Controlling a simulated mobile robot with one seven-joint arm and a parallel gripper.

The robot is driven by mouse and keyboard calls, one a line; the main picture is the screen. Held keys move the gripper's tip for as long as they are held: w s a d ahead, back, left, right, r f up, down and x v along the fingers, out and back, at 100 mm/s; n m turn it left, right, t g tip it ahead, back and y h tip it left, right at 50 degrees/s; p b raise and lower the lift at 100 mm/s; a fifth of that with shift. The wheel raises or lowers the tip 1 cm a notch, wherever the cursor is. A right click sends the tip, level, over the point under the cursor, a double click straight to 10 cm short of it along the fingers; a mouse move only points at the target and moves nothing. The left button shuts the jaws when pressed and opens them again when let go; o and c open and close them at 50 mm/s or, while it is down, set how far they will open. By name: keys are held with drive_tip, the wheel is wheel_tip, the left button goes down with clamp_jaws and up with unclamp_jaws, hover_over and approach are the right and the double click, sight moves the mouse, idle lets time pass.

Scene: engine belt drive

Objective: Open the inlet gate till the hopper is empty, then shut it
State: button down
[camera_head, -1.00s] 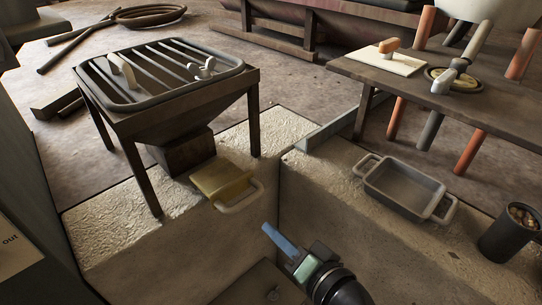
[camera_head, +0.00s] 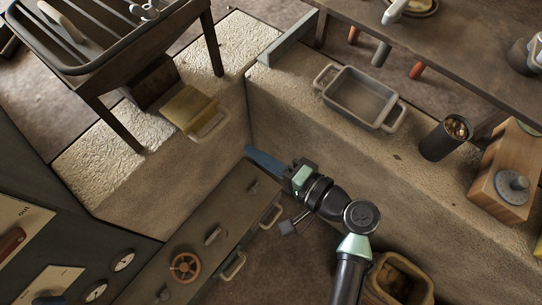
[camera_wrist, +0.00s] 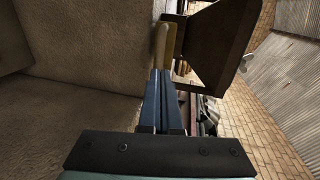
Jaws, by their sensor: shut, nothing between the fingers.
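The hopper (camera_head: 120,45) stands on legs at the upper left in the head view, with bars across its top; its contents cannot be seen. The brass-yellow inlet gate (camera_head: 187,106) sits at its chute, with a pale loop handle (camera_head: 212,124) facing my gripper. My gripper (camera_head: 250,151) has blue fingers, closed together and empty, below and right of the handle and apart from it. In the wrist view the closed fingers (camera_wrist: 160,74) point toward the handle (camera_wrist: 160,45), with the gate (camera_wrist: 171,42) behind it. I cannot tell how far open the gate is.
A pale stone ledge (camera_head: 310,110) carries a grey two-handled tray (camera_head: 357,97), a dark cup (camera_head: 445,138) and a wooden box (camera_head: 507,165). A low cabinet with an orange handwheel (camera_head: 185,266) stands below my gripper. A gauge panel (camera_head: 45,250) is at lower left.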

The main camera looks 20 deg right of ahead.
approach(203, 118)
drive_tip(key=shift+w+a+f, duration=0.3)
drive_tip(key=shift+w+f, duration=0.15)
drive_tip(key=shift+f, duration=0.1)
drive_tip(key=shift+w+a+f, duration=0.3)
drive_tip(key=shift+w+f, duration=0.15)
drive_tip(key=shift+f, duration=0.1)
drive_tip(key=x, duration=0.2)
drive_tip(key=r+b+x, duration=0.1)
drive_tip(key=x, duration=0.4)
drive_tip(key=shift+r+b, duration=0.1)
drive_tip(key=shift+b, duration=0.25)
drive_tip(key=shift+a+r, duration=0.15)
drive_tip(key=shift+r, duration=0.1)
drive_tip(key=shift+w, duration=0.1)
